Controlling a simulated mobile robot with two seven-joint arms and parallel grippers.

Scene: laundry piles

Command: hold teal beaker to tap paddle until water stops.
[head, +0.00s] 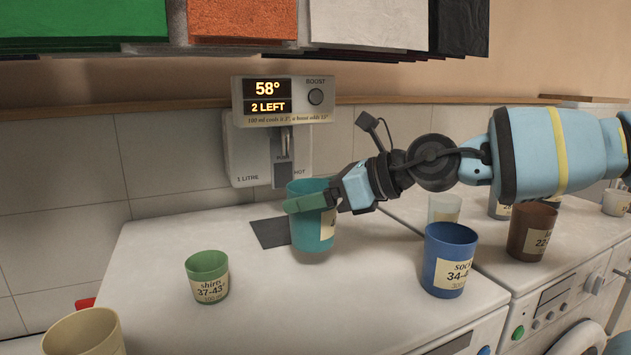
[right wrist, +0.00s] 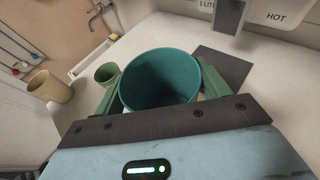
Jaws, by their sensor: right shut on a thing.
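The teal beaker (head: 314,242) stands upright over the worktop in front of the wall dispenser, partly over a dark mat (head: 270,233). My right gripper (head: 310,200) is shut on it, with green fingers on either side. In the right wrist view the beaker (right wrist: 158,80) sits between both fingers and its inside looks empty. The tap paddle (head: 284,157), marked PUSH, is on the dispenser just above and behind the beaker. I cannot tell whether they touch. No water stream is visible. The dispenser display (head: 267,97) reads 58° and 2 LEFT. My left gripper is not in view.
A green beaker (head: 207,277) labelled shirts stands to the left, and a cream one (head: 85,333) at the front left. A blue beaker (head: 449,260) and a brown one (head: 532,231) stand to the right. The worktop's middle front is clear.

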